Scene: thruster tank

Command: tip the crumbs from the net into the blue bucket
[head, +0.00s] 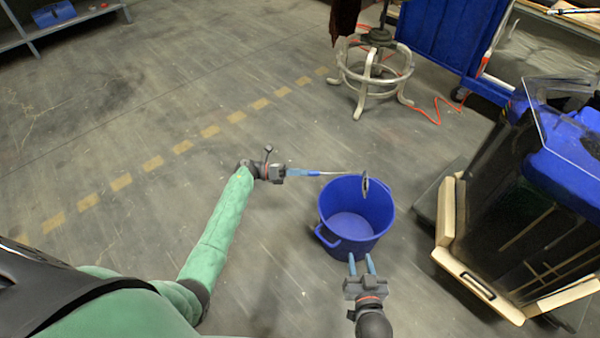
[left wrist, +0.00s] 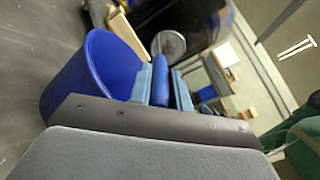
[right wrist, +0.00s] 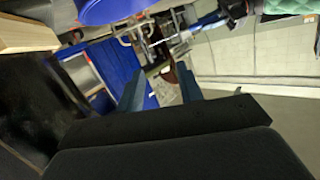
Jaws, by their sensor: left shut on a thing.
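The blue bucket (head: 333,228) stands upright on the floor, with a side handle at its left. My left gripper (head: 300,172) is shut on the blue handle of the net (head: 366,185). The thin rod reaches right, and the net head is over the bucket's mouth, seen nearly edge-on and tilted up on its side. In the left wrist view the net head (left wrist: 169,44) is a grey disc beside the bucket (left wrist: 85,80). I cannot make out crumbs in the net or bucket. My right gripper (head: 361,262) is open and empty, just in front of the bucket.
A dark tank (head: 500,220) with a pale wooden frame (head: 475,285) stands right of the bucket. A stool with white legs (head: 345,78) and an orange cable (head: 430,112) are behind. The floor left of the bucket is clear.

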